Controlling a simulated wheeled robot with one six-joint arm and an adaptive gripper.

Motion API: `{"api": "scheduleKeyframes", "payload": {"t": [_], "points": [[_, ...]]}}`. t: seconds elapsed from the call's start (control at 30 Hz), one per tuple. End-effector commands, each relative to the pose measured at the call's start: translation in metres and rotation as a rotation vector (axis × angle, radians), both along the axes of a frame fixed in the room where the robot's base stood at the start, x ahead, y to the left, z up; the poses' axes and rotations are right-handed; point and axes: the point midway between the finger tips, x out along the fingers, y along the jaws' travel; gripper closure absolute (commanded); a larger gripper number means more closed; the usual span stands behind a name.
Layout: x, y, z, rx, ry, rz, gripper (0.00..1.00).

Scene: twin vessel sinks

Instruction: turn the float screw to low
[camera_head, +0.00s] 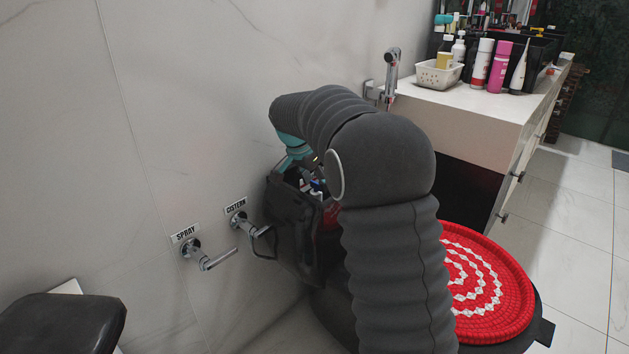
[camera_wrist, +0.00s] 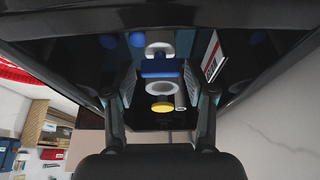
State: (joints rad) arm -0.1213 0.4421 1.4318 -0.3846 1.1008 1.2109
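The black open-topped cistern (camera_head: 292,240) stands against the tiled wall in the head view, with small blue, white and red parts inside. In the wrist view its dark inner space holds a blue part (camera_wrist: 162,75), a white ring (camera_wrist: 155,87), a yellow round piece (camera_wrist: 161,107) and a red-and-white label (camera_wrist: 212,57). I cannot tell for sure which part is the float screw. My gripper (camera_wrist: 159,88) points down into the cistern, its two fingers apart on either side of these parts. Contact cannot be told. My arm hides much of the cistern in the head view.
Wall valves labelled SPRAY (camera_head: 192,248) and CISTERN (camera_head: 240,220) stick out left of the cistern. A red-and-white round lid cover (camera_head: 490,285) lies at the right. A white counter (camera_head: 475,105) with bottles and a hand sprayer (camera_head: 391,75) stand behind.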

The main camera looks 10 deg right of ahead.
Motion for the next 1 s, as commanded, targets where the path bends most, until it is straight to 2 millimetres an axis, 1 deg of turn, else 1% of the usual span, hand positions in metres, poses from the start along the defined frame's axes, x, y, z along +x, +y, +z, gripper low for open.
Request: {"api": "scheduleKeyframes", "payload": {"t": [0.03,0.13,0.17,0.37,0.57,0.77,1.0], "points": [[0.0,0.0001,0.0002,0.0,0.0,0.0,0.66],[0.0,0.0002,0.0001,0.0,0.0,0.0,0.91],[-0.0001,0.0001,0.0001,0.0,0.0,0.0,0.93],[-0.0002,0.0,0.0001,0.0,0.001,0.009,0.93],[-0.0008,-0.0005,0.0004,0.0,0.0,0.072,0.93],[-0.0016,-0.0011,0.0002,0.0,0.0,0.208,0.93],[-0.0025,-0.0022,0.0008,0.0,0.002,0.429,0.93]]}}
